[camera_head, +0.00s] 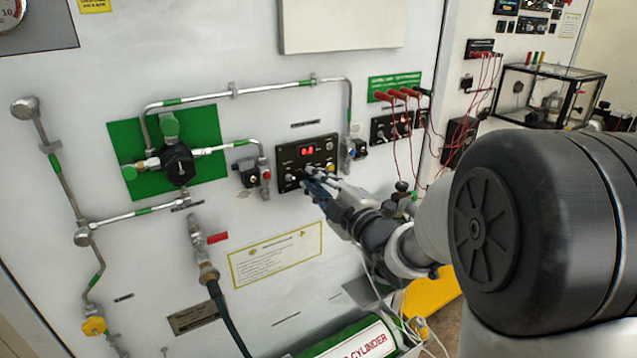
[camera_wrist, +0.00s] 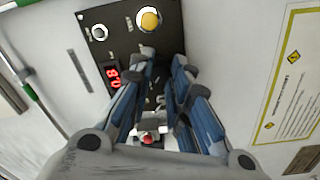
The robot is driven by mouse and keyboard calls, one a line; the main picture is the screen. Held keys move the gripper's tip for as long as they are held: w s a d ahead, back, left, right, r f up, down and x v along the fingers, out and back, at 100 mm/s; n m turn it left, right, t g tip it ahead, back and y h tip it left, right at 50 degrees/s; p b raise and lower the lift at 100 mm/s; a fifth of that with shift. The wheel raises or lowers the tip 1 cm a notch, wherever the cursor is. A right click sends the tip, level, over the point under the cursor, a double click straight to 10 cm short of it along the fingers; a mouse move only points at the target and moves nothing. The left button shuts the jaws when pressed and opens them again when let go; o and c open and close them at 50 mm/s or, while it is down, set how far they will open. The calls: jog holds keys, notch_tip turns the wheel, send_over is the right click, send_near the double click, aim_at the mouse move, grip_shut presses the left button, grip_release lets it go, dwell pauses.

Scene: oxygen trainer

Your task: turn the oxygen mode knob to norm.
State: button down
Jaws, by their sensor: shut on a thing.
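The black oxygen panel (camera_head: 287,158) with a red lit display (camera_head: 307,150) is on the white wall. It also fills the top middle of the wrist view (camera_wrist: 118,45), with its red display (camera_wrist: 112,76) left of my fingers. My gripper (camera_head: 309,181) reaches the panel's lower part from the right. In the wrist view, the blue-grey fingers of my gripper (camera_wrist: 163,70) are at the panel face, shut on a small control, taken as the oxygen mode knob. The fingers hide most of it, and its pointer and labels cannot be read.
A yellow round control (camera_wrist: 149,20) is just above the fingers. A valve with a red knob (camera_head: 266,174) is left of the panel, and a pipe fitting with a blue part (camera_head: 350,154) is right of it. Red cables (camera_head: 437,130) hang at the right.

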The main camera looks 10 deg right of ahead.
jog(key=shift+r, duration=0.1)
dwell(0.3)
jog(key=c, duration=1.5)
grip_release()
jog(key=shift+o, duration=0.2)
jog(key=v, duration=1.2)
jog(key=s+d+f+m+g+h, duration=0.3)
jog(key=s+m+g+h, duration=0.3)
jog(key=m, duration=0.5)
jog(key=shift+s+d+f+m+h, duration=0.45)
jog(key=shift+s+h, duration=0.35)
jog(key=shift+h, duration=0.4)
jog(key=s+a+f+m+g, duration=0.1)
jog(key=s+a+g, duration=0.1)
jog(key=s, duration=0.3)
jog(key=s+a+f+m+g+y, duration=0.1)
jog(key=s+a+f+m+g, duration=0.1)
jog(key=s, duration=0.4)
jog(key=s+a+f+m+g+y, duration=0.1)
jog(key=s+a+m+g, duration=0.1)
jog(key=s+a, duration=0.2)
jog(key=shift+s+f+g, duration=0.2)
jog(key=shift+s+g, duration=0.2)
jog(key=shift+s, duration=0.75)
jog(key=shift+c, duration=0.4)
